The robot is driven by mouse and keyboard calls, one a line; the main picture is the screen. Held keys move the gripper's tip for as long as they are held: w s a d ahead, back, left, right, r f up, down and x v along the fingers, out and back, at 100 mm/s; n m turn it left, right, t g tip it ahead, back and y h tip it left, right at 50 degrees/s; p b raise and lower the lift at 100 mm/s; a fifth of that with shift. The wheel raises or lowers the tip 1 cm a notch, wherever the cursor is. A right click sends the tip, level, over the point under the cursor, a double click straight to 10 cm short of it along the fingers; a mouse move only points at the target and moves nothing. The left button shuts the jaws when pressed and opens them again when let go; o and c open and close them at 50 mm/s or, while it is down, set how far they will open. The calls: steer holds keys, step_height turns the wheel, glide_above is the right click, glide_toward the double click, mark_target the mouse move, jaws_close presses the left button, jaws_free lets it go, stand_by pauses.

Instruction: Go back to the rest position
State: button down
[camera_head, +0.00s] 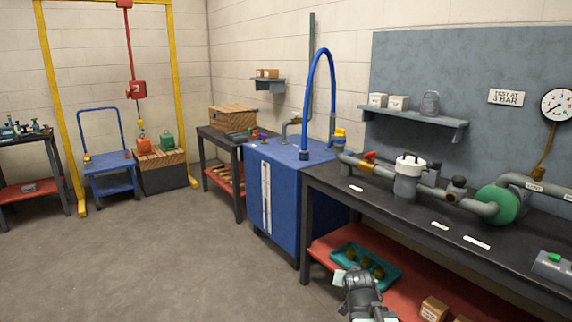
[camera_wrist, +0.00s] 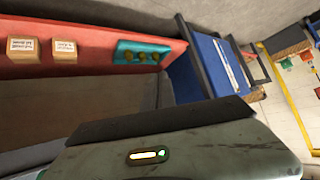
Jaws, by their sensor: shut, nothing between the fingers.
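My gripper (camera_head: 352,278) shows at the bottom of the head view, in front of the workbench (camera_head: 318,178) and its red lower shelf. It is shut with nothing held, and it is small and partly cut by my own arm. The wrist view is tilted and shows no fingers clearly. A grey-green body with a lit yellow and green indicator (camera_wrist: 148,155) fills its lower part; it looks like my own base.
A teal tray (camera_head: 393,281) with several brownish parts lies on the red shelf; the tray also shows in the wrist view (camera_wrist: 122,58). Small boxes (camera_head: 433,309) sit nearby. A blue cabinet (camera_head: 285,205) adjoins the bench. The floor (camera_head: 150,260) at left is clear.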

steer(key=s+a+f+n+g+y, duration=0.1)
steer(key=s+a+f+g, duration=0.15)
steer(key=s, duration=0.35)
steer(key=s+a+f+n+g, duration=0.1)
steer(key=s+f+g, duration=0.25)
steer(key=s, duration=0.25)
steer(key=s+a+f+n+g+y, duration=0.1)
steer(key=s+a+f+g, duration=0.1)
steer(key=s+f+g, duration=0.3)
step_height(320, 180, up, 27)
steer(key=s+t+p, duration=0.1)
steer(key=p, duration=2.3)
steer(key=shift+f, duration=0.2)
